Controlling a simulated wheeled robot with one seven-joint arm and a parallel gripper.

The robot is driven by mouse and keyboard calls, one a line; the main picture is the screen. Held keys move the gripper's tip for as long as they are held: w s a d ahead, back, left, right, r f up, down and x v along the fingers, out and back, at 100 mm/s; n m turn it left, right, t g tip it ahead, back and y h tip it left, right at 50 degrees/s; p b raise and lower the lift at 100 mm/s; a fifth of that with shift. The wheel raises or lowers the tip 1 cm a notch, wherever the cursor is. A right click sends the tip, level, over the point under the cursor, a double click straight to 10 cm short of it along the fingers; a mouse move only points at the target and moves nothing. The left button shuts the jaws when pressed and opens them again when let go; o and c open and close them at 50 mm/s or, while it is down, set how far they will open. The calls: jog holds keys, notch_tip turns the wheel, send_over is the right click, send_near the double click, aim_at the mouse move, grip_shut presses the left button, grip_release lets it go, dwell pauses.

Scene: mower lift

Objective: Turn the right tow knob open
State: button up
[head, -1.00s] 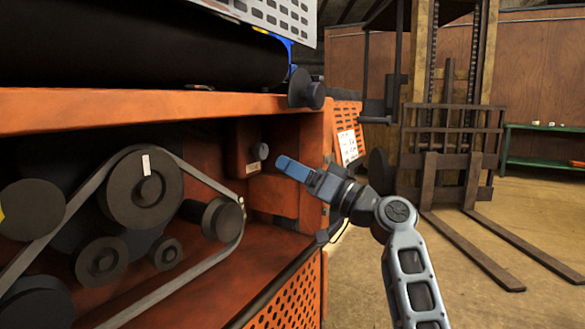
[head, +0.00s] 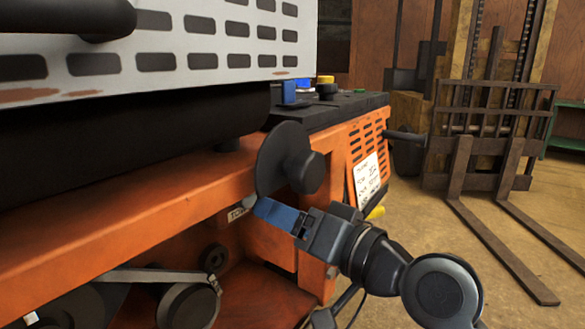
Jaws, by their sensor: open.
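The tow knob is a small grey round knob (head: 249,202) in the recess under the orange machine's upper edge, beside a small label (head: 237,213) that seems to read "TOW". Only part of the knob shows. My gripper (head: 268,212) is open, and its blue fingers point left at the knob. The fingertips overlap the knob's lower right side in the picture, and I cannot tell whether they touch it. The gap between the fingers is not visible from this side.
A large black disc with a hub (head: 290,165) sticks out just above my gripper. Pulleys and a belt (head: 165,277) fill the recess at lower left. A forklift (head: 478,150) stands behind at right, with open floor before it.

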aim_at(250, 200)
jog(key=shift+b+x, duration=0.35)
jog(key=shift+x, duration=3.45)
jog(key=shift+w+d+f, duration=0.1)
jog(key=shift+c, duration=0.4)
jog(key=c, duration=1)
jog(key=shift+o, duration=0.2)
